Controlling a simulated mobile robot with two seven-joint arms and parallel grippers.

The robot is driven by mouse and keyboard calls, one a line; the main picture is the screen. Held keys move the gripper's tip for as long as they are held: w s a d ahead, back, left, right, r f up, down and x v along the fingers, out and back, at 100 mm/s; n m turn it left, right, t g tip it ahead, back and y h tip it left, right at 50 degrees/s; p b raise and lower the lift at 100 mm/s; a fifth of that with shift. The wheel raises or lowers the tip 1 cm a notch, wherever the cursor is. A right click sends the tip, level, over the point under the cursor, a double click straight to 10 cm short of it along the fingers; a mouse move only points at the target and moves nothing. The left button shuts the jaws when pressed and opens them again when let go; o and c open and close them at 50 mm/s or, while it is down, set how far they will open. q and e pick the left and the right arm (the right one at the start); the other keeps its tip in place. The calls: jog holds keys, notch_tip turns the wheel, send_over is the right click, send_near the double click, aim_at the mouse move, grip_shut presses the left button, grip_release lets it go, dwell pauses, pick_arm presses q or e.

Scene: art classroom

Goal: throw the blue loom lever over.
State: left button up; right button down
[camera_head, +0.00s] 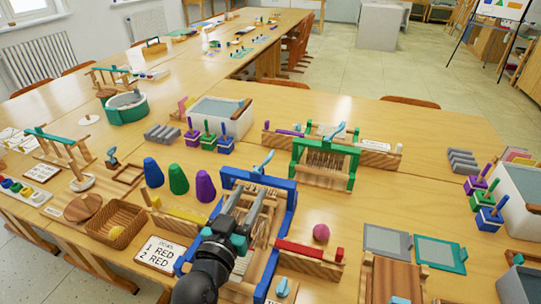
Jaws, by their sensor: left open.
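The blue loom (288,205) stands on the near table, with a blue frame and wooden parts inside. A light blue lever (264,161) sticks up at its far side and leans to the right. My left gripper (252,197) is over the middle of the blue loom, open, with its two grey fingers pointing away toward the lever. I see a gap between the fingertips and the lever. My arm hides part of the loom's near left side. My right gripper is not in view.
A green loom (354,169) with its own light blue lever (338,131) stands behind to the right. Blue, green and purple cones (178,180) stand to the left.

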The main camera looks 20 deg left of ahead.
aim_at(269, 160)
pick_arm(q)
jog(key=w, duration=0.5)
jog(key=w+b, duration=0.1)
jog(key=w, duration=0.3)
jog(key=w+b, duration=0.1)
jog(key=w, duration=0.4)
jog(key=shift+w+d, duration=0.25)
jog(key=shift+w, duration=0.3)
grip_shut()
dwell(0.4)
jog(key=shift+f, duration=0.1)
dwell(0.4)
